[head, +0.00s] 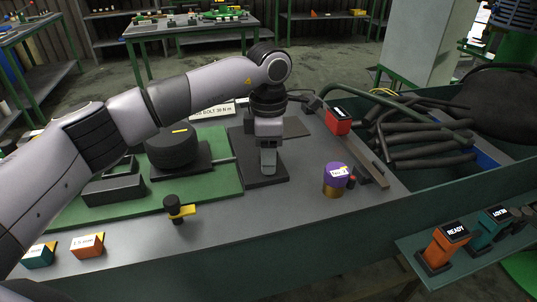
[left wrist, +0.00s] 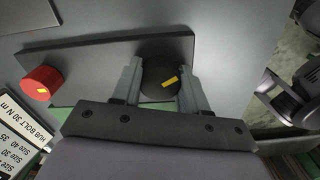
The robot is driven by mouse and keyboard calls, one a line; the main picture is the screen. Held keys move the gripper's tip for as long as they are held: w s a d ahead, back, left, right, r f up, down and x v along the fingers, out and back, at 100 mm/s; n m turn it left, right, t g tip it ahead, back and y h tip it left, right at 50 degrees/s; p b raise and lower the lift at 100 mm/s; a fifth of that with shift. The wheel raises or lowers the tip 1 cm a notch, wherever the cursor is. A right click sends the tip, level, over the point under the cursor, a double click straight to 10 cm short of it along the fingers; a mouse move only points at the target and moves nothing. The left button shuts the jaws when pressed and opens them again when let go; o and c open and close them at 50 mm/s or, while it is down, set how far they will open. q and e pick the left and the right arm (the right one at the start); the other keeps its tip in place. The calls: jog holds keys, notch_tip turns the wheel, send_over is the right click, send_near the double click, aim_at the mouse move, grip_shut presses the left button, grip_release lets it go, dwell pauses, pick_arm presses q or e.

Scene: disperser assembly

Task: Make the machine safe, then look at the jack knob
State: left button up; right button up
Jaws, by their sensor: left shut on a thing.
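My left gripper (head: 268,168) reaches down over a dark plate (head: 277,182) on the bench in the head view. In the left wrist view, my left gripper (left wrist: 160,88) has its fingers on either side of a round black knob (left wrist: 155,75) with a yellow mark, and is shut on it. A red knob (left wrist: 40,84) stands at the left end of the same dark plate (left wrist: 90,70). Another black knob (head: 173,201) with a yellow pointer sits at the bench front in the head view; I cannot tell which is the jack knob. My right gripper is not in view.
A large black disc (head: 172,147) stands on the green mat (head: 215,197). A purple and gold cylinder (head: 335,180) and a red labelled box (head: 338,122) are to the right. Dark hoses (head: 425,130) fill the right side. An orange READY box (head: 445,243) stands at lower right.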

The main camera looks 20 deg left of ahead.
pick_arm(q)
jog(key=n, duration=0.5)
jog(key=shift+n, duration=0.3)
jog(key=shift+r+n, duration=0.1)
jog(key=shift+n, duration=2.2)
jog(key=o, duration=1.1)
jog(key=shift+c, duration=0.2)
jog(key=shift+r+b, duration=0.55)
jog(key=shift+r, duration=3)
